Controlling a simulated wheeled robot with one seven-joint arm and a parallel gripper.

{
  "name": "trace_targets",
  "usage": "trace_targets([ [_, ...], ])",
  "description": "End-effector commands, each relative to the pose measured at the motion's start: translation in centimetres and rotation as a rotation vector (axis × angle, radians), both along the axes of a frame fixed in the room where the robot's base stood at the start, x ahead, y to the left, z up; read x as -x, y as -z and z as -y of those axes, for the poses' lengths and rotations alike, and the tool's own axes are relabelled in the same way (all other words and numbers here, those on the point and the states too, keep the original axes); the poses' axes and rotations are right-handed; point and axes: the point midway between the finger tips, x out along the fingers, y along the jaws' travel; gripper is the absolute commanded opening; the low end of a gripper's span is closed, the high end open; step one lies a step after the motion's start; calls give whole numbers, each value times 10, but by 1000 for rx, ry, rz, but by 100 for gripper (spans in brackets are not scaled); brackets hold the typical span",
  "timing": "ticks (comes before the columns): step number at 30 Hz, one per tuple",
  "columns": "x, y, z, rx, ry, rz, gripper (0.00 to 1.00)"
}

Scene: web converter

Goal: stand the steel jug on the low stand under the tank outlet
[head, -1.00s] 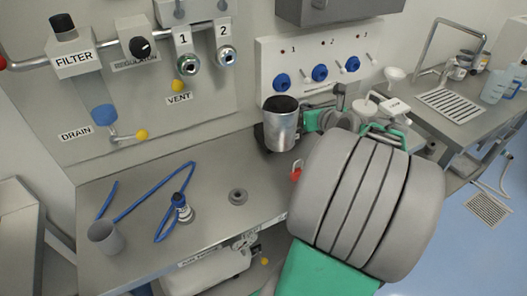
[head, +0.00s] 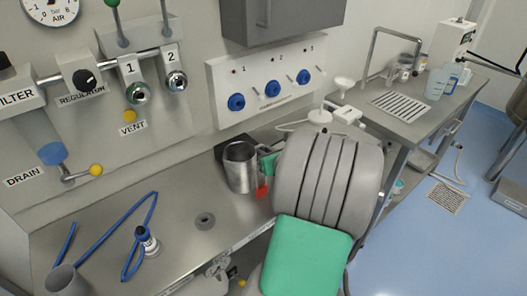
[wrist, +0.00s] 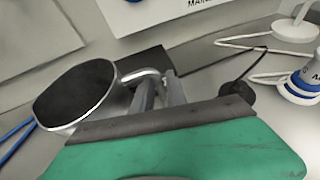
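The steel jug (head: 240,168) is in front of the wall panel, above or at the grey bench top; I cannot tell if its base touches. In the wrist view the jug (wrist: 78,95) shows its dark round mouth at left, and its handle (wrist: 140,74) reaches between the fingers. My gripper (wrist: 160,93) is closed around that handle. In the head view my grey and green wrist hides most of the gripper. A dark tank (head: 516,108) is cut off at the far right edge. A low grey block (head: 511,196) below it may be the stand; its outlet is not clear.
The bench (head: 180,235) carries a blue hose (head: 135,215), a grey cup (head: 66,281) and a small ring (head: 205,221). A sink counter (head: 425,125) with bottles stands at right. The blue floor (head: 420,245) between counter and block looks open, apart from a drain grate (head: 448,197).

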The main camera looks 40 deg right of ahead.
Motion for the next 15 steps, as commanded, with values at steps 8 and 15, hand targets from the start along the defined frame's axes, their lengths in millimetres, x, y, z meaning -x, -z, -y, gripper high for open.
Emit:
trace_targets([
  [8, 0, 0, 0, 0, 0, 0, 32],
  [15, 6, -6, 0, 1, 3, 2, 32],
])
